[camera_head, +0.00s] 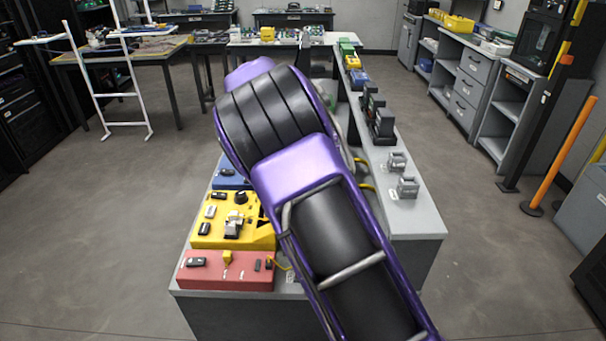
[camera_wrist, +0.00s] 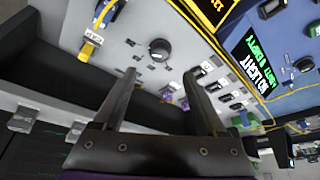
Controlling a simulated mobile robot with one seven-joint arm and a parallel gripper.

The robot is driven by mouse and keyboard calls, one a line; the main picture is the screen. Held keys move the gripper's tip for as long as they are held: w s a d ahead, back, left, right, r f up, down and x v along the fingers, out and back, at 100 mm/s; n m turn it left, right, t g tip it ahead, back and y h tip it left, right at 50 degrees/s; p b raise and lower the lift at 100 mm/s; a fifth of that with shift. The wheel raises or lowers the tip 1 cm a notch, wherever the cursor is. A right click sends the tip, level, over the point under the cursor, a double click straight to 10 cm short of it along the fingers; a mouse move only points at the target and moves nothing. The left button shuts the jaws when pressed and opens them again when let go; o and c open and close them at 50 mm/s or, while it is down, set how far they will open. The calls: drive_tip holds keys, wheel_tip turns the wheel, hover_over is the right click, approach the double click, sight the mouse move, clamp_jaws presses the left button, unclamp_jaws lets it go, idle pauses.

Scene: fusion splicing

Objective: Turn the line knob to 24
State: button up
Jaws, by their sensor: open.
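A round black knob (camera_wrist: 160,49) stands on a light grey panel (camera_wrist: 132,22) in the wrist view, with small marks around it. I cannot read which mark it points to, or whether it is the line knob. My gripper (camera_wrist: 161,75) is open, with its two dark fingers apart and nothing between them. In the picture the knob lies just beyond the fingertips, between their lines, and does not appear touched. In the head view my arm hides the gripper and this panel. Another black knob (camera_head: 240,197) sits on a yellow box (camera_head: 206,236) there.
A yellow plug (camera_wrist: 88,46) and purple connectors (camera_wrist: 168,93) sit near the knob. A blue unit with a lit screen (camera_wrist: 270,62) reading "NO LIGHT" is to the right. In the head view, a red box (camera_head: 225,280) is in front of the yellow box. Open floor surrounds the bench.

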drive_tip(key=v, duration=0.8)
